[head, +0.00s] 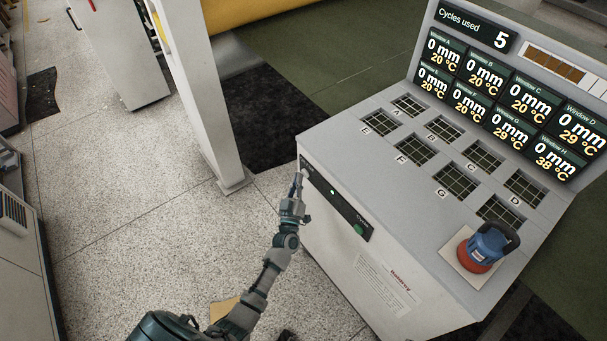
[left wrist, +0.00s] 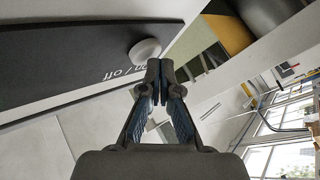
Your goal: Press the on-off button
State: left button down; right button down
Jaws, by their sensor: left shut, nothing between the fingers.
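The on-off button (left wrist: 145,52) is a pale round knob on a dark panel (left wrist: 70,65), with "on / off" lettering beside it in the left wrist view. In the head view the panel (head: 345,212) runs along the upper front of the grey machine. The button's end of it is partly hidden by my gripper. My left gripper (head: 298,182) is shut and empty at the panel's far left end. In the left wrist view its closed fingertips (left wrist: 159,72) are right beside the button. I cannot tell whether they touch it. My right gripper is not in view.
The panel also has a small green light (head: 332,192) and a green button (head: 358,229) at its right end. The machine top holds several grid windows (head: 445,129), a display (head: 500,95) and a blue-and-red device (head: 482,248). A white post (head: 205,110) stands behind my gripper.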

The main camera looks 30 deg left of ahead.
pick_arm(q)
jog(key=shift+w, duration=0.1)
dwell(0.3)
jog(key=shift+w+d+r, duration=0.1)
jog(key=shift+w+d, duration=0.05)
jog(key=shift+w, duration=0.15)
jog(key=shift+s+r+p, duration=0.1)
jog(key=shift+s+p, duration=0.15)
jog(key=shift+p, duration=0.05)
jog(key=shift+s, duration=0.2)
